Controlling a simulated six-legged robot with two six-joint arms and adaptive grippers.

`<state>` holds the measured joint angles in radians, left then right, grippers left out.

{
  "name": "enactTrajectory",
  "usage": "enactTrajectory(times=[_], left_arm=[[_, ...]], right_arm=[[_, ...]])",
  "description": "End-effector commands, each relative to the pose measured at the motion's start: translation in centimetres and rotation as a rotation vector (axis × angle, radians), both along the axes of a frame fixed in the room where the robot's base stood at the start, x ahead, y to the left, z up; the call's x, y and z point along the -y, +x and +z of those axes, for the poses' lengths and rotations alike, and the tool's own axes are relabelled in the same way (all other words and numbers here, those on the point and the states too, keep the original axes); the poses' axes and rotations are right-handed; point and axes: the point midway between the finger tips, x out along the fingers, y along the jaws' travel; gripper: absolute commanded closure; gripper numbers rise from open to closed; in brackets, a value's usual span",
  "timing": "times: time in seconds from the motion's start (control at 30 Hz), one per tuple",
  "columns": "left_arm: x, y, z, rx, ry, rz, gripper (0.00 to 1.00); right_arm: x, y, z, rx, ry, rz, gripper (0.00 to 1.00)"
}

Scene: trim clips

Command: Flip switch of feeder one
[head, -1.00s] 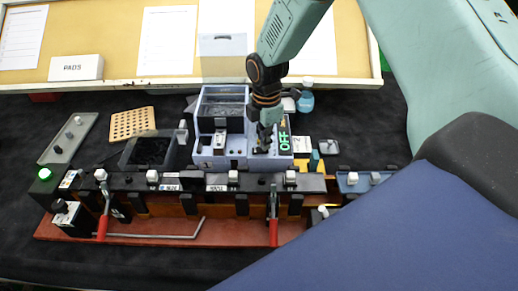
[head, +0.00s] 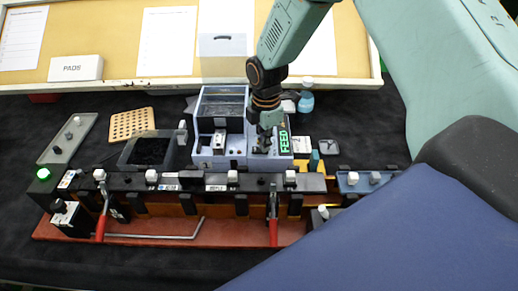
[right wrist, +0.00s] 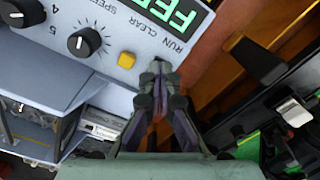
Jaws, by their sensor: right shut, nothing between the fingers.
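The feeder (head: 206,160) is a grey-blue box with a clear-topped bin at the middle of the bench. Its green display (head: 284,142) reads FEED and is partly visible in the right wrist view (right wrist: 172,12). In that view its panel shows a black knob (right wrist: 84,42), a yellow button (right wrist: 126,60) and the labels RUN, CLEAR and SPEED. My right gripper (head: 263,146) is shut and empty over the panel's right part. In the wrist view its fingertips (right wrist: 160,70) are at the panel edge beside the RUN label. The switch itself is hidden behind the fingertips. My left gripper is out of view.
A black rail with white knobs (head: 232,177) and red-handled clamps (head: 273,231) runs along the front. A dark bin (head: 147,152) stands left of the feeder. A blue bottle (head: 306,101) stands behind at right. A box marked PADS (head: 76,68) stands at the back left.

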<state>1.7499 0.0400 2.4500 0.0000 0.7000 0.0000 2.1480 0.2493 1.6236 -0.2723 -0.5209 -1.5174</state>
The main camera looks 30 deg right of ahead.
Motion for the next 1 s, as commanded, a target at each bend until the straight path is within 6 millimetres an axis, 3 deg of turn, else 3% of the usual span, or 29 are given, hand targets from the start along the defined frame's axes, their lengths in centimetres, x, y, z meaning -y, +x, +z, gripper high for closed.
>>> enactTrajectory(times=[1.0], left_arm=[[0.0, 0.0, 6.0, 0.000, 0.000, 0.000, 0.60]], right_arm=[[0.0, -0.2, 6.7, -0.005, 0.000, 0.000, 1.00]])
